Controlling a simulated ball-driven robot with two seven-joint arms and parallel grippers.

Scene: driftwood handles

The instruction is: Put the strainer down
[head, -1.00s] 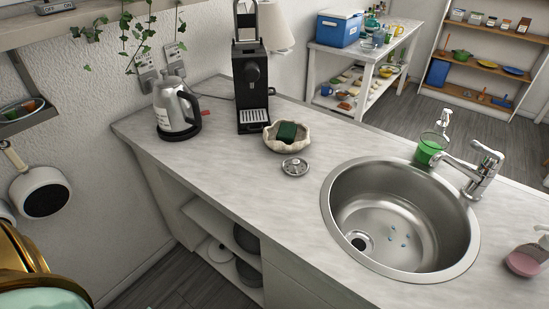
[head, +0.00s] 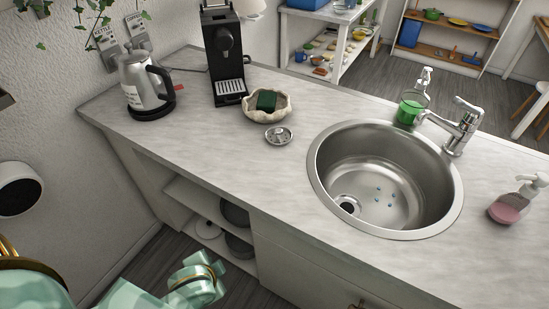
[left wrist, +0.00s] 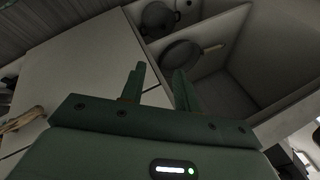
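The strainer (head: 279,136) is a small round metal piece. It lies on the counter (head: 225,150) in front of the shell-shaped bowl, left of the round steel sink (head: 322,172), with no gripper touching it. The sink's drain (head: 348,205) is a dark round opening with a bright rim. In the left wrist view my left gripper (left wrist: 159,72) has its two fingers apart with nothing between them, facing the cupboard front and shelves. In the head view my left arm is at the lower left, below the counter top and away from the strainer. My right gripper is not in view.
The bowl (head: 267,109) holds a green sponge (head: 267,100). A kettle (head: 142,88) and coffee machine (head: 223,55) stand behind. Soap bottles (head: 412,105) (head: 510,207) and the tap (head: 458,125) border the sink, which holds several small blue bits. The counter's front left is clear.

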